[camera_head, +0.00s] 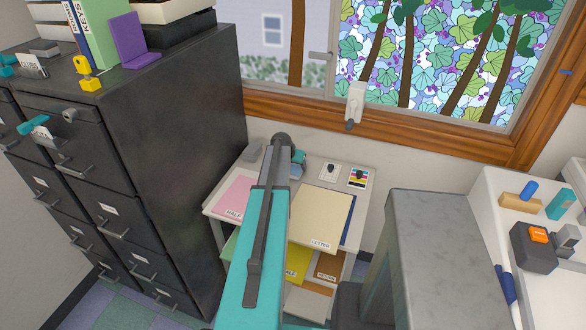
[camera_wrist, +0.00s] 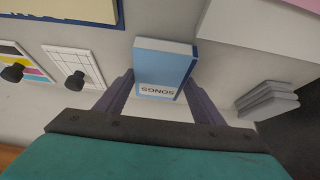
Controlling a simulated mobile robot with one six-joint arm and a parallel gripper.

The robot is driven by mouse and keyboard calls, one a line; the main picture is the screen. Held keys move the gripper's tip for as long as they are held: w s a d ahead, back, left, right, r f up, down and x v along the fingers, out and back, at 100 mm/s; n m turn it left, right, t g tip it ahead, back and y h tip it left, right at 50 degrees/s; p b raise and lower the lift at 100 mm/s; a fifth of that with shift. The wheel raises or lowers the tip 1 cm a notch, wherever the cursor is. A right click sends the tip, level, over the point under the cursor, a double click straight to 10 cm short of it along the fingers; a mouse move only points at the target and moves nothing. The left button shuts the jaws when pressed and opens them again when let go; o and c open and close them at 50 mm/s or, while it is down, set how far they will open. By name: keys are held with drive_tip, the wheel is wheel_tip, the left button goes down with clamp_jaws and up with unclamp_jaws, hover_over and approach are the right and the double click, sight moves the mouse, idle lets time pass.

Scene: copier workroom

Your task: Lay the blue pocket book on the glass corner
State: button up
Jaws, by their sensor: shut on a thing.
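The blue pocket book (camera_wrist: 165,62), labelled SONGS, stands between the two dark fingers of my gripper (camera_wrist: 158,82) in the wrist view. The fingers are shut on its sides. In the head view a small blue part of the book (camera_head: 295,171) shows beyond my teal arm, which hides most of my gripper. They are over the back of the white paper stand (camera_head: 212,205). I cannot tell whether the book touches the stand's top. I cannot make out a glass corner in either view.
Pink paper (camera_head: 234,196) and cream paper (camera_head: 322,218) lie on the stand, with two knobbed cards (camera_head: 359,177) behind. A black filing cabinet (camera_head: 185,130) stands left. A grey-topped unit (camera_head: 440,240) and a white surface with small items (camera_head: 500,200) are right.

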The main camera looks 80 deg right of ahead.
wheel_tip(320, 180, up, 28)
drive_tip(key=b, duration=0.6)
drive_tip(key=shift+f+b, duration=0.2)
drive_tip(key=shift+b, duration=0.1)
idle(0.7)
